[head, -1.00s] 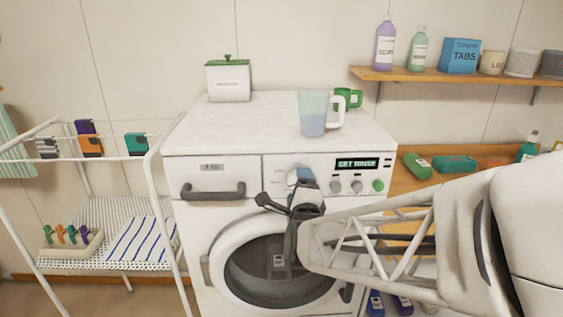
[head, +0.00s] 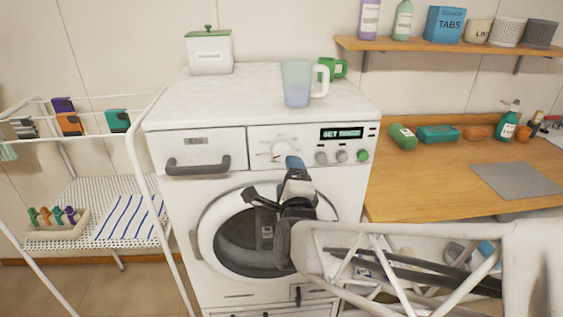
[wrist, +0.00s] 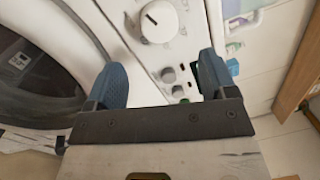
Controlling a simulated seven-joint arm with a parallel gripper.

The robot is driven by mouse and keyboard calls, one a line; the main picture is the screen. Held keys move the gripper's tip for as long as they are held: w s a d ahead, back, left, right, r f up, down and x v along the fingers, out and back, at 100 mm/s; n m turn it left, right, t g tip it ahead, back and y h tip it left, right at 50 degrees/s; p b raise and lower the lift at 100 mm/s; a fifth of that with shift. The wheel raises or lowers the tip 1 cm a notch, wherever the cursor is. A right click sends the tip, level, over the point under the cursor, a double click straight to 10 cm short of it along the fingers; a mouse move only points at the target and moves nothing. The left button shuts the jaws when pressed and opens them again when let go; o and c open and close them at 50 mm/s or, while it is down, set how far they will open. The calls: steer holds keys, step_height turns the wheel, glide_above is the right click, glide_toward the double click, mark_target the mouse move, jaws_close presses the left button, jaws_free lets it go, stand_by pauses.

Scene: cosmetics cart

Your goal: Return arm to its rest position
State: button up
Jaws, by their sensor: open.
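My gripper (head: 272,180) is open and empty in front of the washing machine (head: 350,185), between its control panel and its round door (head: 235,245). In the wrist view my gripper (wrist: 162,78) shows two blue fingers spread apart with nothing between them. The white dial (wrist: 158,20) lies beyond the fingertips, and it also shows above my gripper in the head view (head: 278,150). I cannot tell whether a finger touches the panel. My arm reaches in from the lower right.
A frosted jug (head: 297,85) and a green mug (head: 335,68) stand on the machine top. A drying rack (head: 150,180) stands at left. A wooden counter (head: 430,185) with several items is at right, below a wall shelf (head: 420,47).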

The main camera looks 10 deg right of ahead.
stand_by(0.4)
steer(key=s+d+n+g, duration=0.5)
steer(key=s+n+g, duration=0.3)
steer(key=s+n, duration=0.2)
steer(key=s+d+n+g, duration=0.5)
steer(key=s+n+g, duration=0.3)
steer(key=s+n, duration=0.2)
steer(key=shift+s+d+r+h, duration=0.3)
steer(key=shift+s+d+h, duration=0.05)
steer(key=shift+d+h, duration=0.05)
steer(key=shift+c, duration=0.2)
stand_by(1.5)
